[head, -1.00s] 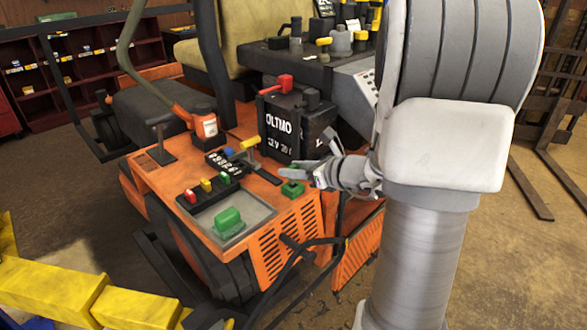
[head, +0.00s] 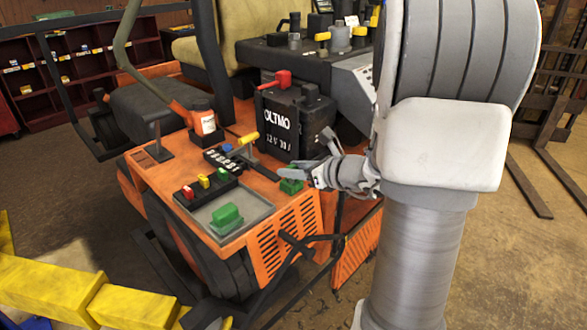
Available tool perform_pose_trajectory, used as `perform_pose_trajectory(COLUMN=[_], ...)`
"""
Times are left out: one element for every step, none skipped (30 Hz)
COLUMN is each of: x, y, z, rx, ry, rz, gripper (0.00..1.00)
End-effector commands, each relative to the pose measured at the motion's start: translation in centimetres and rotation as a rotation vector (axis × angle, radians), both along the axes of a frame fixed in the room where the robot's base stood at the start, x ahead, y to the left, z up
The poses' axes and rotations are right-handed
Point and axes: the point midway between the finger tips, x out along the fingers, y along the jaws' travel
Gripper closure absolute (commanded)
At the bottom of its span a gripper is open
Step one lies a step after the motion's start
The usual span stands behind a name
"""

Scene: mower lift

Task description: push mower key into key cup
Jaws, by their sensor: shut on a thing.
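My gripper (head: 299,173) reaches in from the right, low over the front right corner of the orange mower deck (head: 262,190). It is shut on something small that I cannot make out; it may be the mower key. A small green block (head: 291,187) sits on the deck directly below my fingers and is partly covered by them. It may be the key cup, but its opening is not visible. I cannot tell whether the held thing touches the block.
A black battery box (head: 285,135) with a red terminal stands just behind my gripper. A yellow-handled lever (head: 249,139), a switch strip (head: 222,159) and a grey tray (head: 257,211) with a green block lie to the left. Yellow bars (head: 55,288) stand front left.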

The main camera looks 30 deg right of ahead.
Motion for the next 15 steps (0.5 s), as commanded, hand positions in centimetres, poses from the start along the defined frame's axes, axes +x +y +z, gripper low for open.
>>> perform_pose_trajectory(x=[0.01, 0.01, 0.0, 0.0, 0.01, 0.01, 0.0, 0.0, 0.0, 0.01, 0.0, 0.0, 0.0, 0.01, 0.0], y=[0.0, 0.0, 0.0, 0.0, 0.0, 0.0, 0.0, 0.0, 0.0, 0.0, 0.0, 0.0, 0.0, 0.0, 0.0], z=[-0.22, -0.27, -0.36, -0.41, -0.48, -0.56, -0.62, -0.67, -0.76, -0.82, -0.88, -0.95, -1.02, -1.08, -1.14], rx=[0.0, 0.0, 0.0, 0.0, 0.0, 0.0, 0.0, 0.0, 0.0, 0.0, 0.0, 0.0, 0.0, 0.0, 0.0], ry=[0.0, 0.0, 0.0, 0.0, 0.0, 0.0, 0.0, 0.0, 0.0, 0.0, 0.0, 0.0, 0.0, 0.0, 0.0], rz=[0.0, 0.0, 0.0, 0.0, 0.0, 0.0, 0.0, 0.0, 0.0, 0.0, 0.0, 0.0, 0.0, 0.0, 0.0], gripper=[1.0, 1.0, 1.0, 1.0, 1.0, 1.0, 1.0, 1.0, 1.0, 1.0, 1.0, 1.0, 1.0, 1.0, 1.0])
